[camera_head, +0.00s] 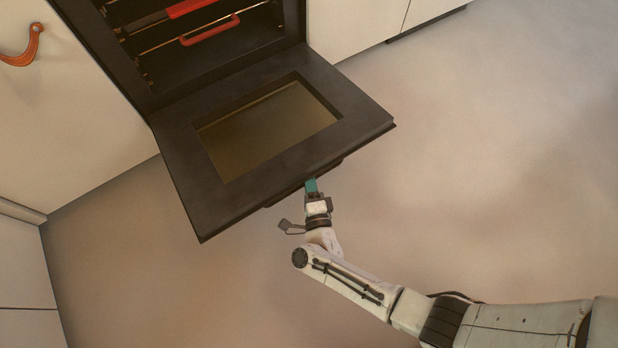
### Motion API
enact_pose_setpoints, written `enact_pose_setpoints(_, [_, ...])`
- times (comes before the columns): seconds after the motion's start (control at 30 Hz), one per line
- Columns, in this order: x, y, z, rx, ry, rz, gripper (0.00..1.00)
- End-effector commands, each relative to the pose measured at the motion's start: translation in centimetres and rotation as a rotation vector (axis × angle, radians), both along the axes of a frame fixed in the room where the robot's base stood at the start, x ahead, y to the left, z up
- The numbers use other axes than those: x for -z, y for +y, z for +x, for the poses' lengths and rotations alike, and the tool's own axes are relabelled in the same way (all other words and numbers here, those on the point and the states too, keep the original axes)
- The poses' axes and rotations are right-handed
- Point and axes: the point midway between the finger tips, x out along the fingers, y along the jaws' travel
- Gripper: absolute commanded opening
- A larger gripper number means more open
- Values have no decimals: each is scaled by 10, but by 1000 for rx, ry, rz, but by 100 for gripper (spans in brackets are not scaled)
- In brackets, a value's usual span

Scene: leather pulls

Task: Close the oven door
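The oven door (355,105) hangs fully lowered, lying about flat in front of the black oven (150,60). Its inner side with a brownish glass pane (268,128) faces up. The door handle (290,192) shows as a dark bar along the underside of the outer edge, mostly hidden by the door. My gripper (311,186) is at this outer edge, near the handle, with teal fingertips partly overlapped by the door. I cannot tell whether it touches the door or handle, or whether its fingers are apart.
Red-edged racks (210,30) sit inside the oven cavity. Pale cabinets flank the oven, with an orange leather pull (24,48) on the left one. The beige floor (490,150) is clear to the right and in front of the door.

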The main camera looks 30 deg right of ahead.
Motion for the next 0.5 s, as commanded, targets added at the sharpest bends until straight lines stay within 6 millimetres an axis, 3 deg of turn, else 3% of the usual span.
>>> enact_pose_setpoints(0.2, [0,0,0,0,0,0,0])
enact_pose_setpoints(0.5, [0,0,0,0,0,0,0])
